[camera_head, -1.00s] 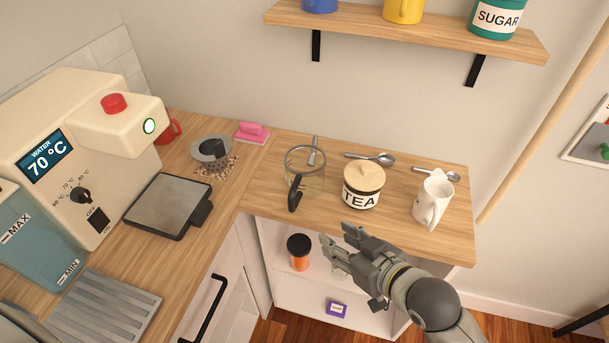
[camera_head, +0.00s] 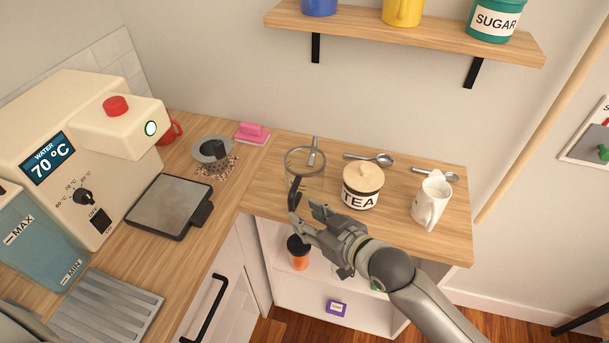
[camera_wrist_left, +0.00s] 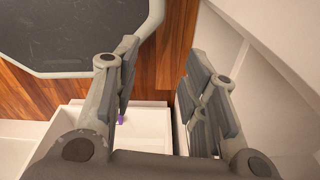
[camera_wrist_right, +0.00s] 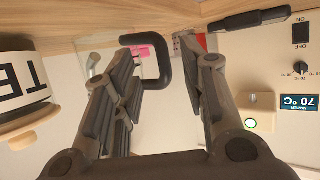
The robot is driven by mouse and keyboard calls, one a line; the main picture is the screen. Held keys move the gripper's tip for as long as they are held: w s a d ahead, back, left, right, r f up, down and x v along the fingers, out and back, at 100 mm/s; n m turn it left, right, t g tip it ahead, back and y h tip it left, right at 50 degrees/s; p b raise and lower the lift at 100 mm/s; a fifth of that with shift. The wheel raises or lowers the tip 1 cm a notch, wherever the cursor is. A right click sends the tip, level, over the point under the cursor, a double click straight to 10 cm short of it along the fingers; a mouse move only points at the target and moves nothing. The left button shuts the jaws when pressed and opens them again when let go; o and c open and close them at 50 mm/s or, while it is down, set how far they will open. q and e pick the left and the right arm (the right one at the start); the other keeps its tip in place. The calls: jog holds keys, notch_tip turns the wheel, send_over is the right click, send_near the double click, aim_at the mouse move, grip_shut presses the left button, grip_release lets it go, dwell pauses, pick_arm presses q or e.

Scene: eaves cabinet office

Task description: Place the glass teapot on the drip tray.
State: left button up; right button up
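The glass teapot (camera_head: 305,160) stands on the right-hand wooden counter, left of the TEA jar; its clear body is hard to make out. Its dark handle (camera_head: 295,193) points toward the front edge. My right gripper (camera_head: 304,213) is open just in front of the handle. In the right wrist view, the handle (camera_wrist_right: 166,62) shows between the spread fingers, with no grip visible. My left gripper (camera_wrist_left: 158,62) is open and empty.
The TEA jar (camera_head: 362,186) and a white mug (camera_head: 431,200) stand right of the teapot. Spoons (camera_head: 372,158) lie behind. A pink object (camera_head: 252,133) and a strainer-like item (camera_head: 212,152) stand left. The water machine (camera_head: 75,150) is at far left.

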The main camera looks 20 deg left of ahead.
aim_at(293, 209)
jog(key=shift+p+x, duration=0.6)
jog(key=shift+x, duration=1.75)
jog(key=shift+s+a, duration=0.1)
jog(key=shift+s, duration=0.05)
grip_shut()
jog(key=shift+r, duration=0.15)
